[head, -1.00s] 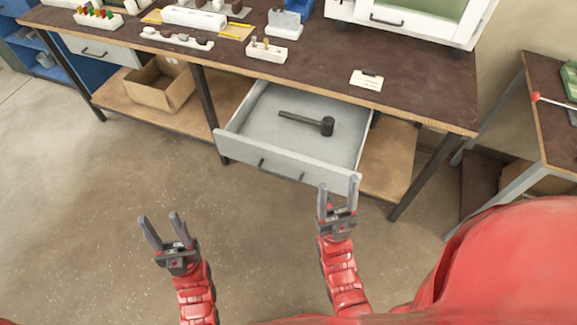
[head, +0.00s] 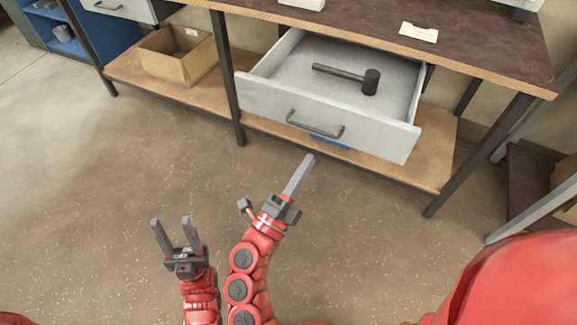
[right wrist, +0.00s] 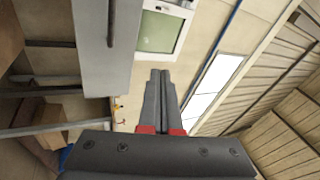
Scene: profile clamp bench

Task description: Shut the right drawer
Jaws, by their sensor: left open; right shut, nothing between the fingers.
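The right drawer (head: 375,138) is pulled out from under the bench, its grey front facing me with a dark bar handle (head: 316,126). A black mallet (head: 345,74) lies inside it. My right gripper (head: 311,158) is shut and empty, its fingertips just below and in front of the drawer front near the handle in the head view; a gap or contact is hard to judge. The right wrist view shows its closed fingers (right wrist: 160,74) beside a grey panel (right wrist: 92,45), likely the drawer front. My left gripper (head: 171,222) is open and empty over the floor, left of the right one.
The dark bench top (head: 480,42) overhangs the drawer. A lower wooden shelf (head: 205,98) holds a cardboard box (head: 178,58). A bench leg (head: 228,90) stands left of the drawer, another (head: 480,155) to its right. The floor in front is clear.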

